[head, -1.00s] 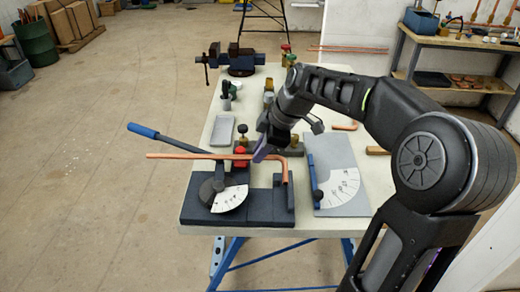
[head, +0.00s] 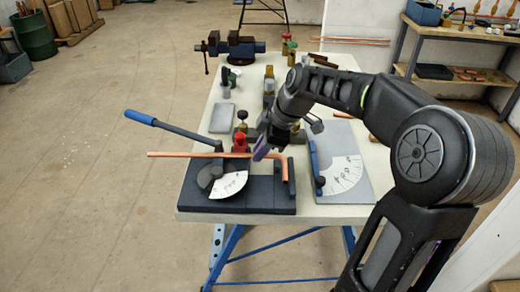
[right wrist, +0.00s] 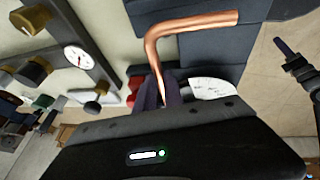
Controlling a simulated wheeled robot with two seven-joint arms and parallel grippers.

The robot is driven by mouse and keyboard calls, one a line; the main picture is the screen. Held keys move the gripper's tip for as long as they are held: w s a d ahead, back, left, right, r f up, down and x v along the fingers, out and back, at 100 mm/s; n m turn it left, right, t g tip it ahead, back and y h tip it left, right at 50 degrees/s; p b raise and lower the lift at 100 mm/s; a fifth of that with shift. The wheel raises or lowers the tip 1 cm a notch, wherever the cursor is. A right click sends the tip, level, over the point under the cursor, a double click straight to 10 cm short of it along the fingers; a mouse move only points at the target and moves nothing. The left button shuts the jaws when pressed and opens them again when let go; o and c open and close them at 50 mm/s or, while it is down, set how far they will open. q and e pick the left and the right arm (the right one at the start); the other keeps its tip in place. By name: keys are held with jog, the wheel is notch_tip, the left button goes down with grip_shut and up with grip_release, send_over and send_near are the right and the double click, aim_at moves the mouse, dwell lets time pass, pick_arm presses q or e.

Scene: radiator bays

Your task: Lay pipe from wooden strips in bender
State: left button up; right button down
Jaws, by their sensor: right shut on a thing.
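The copper pipe (head: 190,154) runs left to right across the rear part of the dark bender (head: 265,198). Its right end (head: 286,172) bends toward the front over the bender's right side. My right gripper (head: 262,153) is shut on the pipe near the bend. In the right wrist view its purple fingers (right wrist: 160,94) close around the pipe (right wrist: 190,26). The bender has a white angle scale (head: 231,185) and a blue-handled lever (head: 141,118) pointing back left. I cannot tell whether the pipe touches the bender. The wooden strips are not clearly visible. My left gripper is not in view.
A red-topped fitting (head: 240,143) stands just behind the pipe. A grey plate with a scale (head: 345,175) lies right of the bender. A grey tray (head: 222,117), several fittings and a vise (head: 240,46) stand farther back. A shelf (head: 450,75) is at back right.

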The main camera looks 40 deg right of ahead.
jog(key=shift+b, duration=0.4)
dwell(1.0)
jog(key=shift+f, duration=0.15)
jog(key=shift+f+b, duration=0.35)
jog(key=shift+b, duration=0.2)
jog(key=shift+f+b, duration=0.85)
dwell(0.5)
jog(key=c, duration=1.4)
grip_release()
jog(key=shift+o, duration=0.2)
jog(key=v, duration=0.8)
jog(key=shift+d+f, duration=0.1)
